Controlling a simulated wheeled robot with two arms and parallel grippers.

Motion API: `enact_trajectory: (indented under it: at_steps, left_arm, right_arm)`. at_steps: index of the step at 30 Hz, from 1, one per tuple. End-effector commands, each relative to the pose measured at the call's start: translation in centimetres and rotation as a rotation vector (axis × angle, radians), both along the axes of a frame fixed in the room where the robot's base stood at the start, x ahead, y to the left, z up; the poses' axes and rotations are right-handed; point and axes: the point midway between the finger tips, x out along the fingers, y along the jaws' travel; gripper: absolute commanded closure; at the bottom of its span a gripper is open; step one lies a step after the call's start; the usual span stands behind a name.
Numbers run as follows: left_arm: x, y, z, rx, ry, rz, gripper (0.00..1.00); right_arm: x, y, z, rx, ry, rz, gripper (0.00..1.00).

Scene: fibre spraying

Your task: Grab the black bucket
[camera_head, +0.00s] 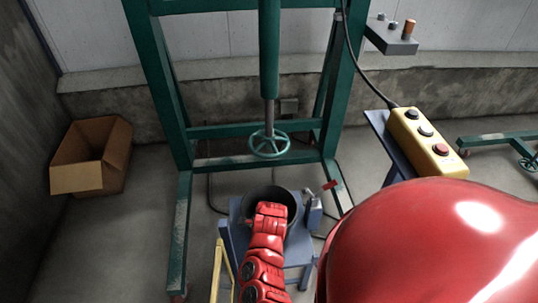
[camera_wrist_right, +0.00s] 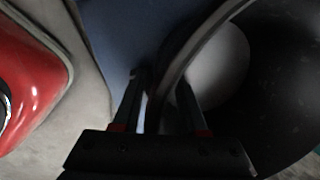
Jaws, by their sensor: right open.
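The black bucket (camera_head: 270,193) stands upright on a blue-grey stand (camera_head: 236,236) beneath the green frame in the head view. My red right arm reaches over its near side and hides part of it; the gripper itself is hidden there. In the right wrist view, the bucket (camera_wrist_right: 275,75) fills the right side, with its paler bottom visible inside. My right gripper (camera_wrist_right: 160,88) is open, one finger on each side of the bucket's rim. Whether the fingers touch the wall is too dark to tell. My left gripper is in neither view.
The green frame (camera_head: 178,150) with a handwheel (camera_head: 268,143) stands behind the bucket. A yellow button box (camera_head: 425,142) on a stand is to the right. A yellow rail (camera_head: 217,275) is left of my arm. An open cardboard box (camera_head: 92,157) sits at the left on clear floor.

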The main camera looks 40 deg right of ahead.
Motion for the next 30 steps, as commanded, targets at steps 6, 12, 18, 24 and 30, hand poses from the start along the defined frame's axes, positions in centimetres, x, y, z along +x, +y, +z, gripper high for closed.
enact_trajectory:
  at_steps: [6,12,18,24,30]
  left_arm:
    - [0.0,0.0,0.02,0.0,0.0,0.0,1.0]
    - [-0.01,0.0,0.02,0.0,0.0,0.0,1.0]
    - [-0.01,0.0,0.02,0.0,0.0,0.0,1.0]
    - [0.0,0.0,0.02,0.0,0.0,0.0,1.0]
    - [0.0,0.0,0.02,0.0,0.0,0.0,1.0]
  right_arm:
    - [0.0,0.01,0.02,0.0,0.0,0.0,0.65]
    - [0.02,0.01,0.03,0.0,0.0,0.0,1.0]
    - [0.02,0.01,0.03,0.0,0.0,0.0,1.0]
    - [0.03,-0.03,0.06,-0.001,-0.001,0.0,1.0]
    - [0.05,-0.04,0.06,-0.001,-0.001,0.0,1.0]
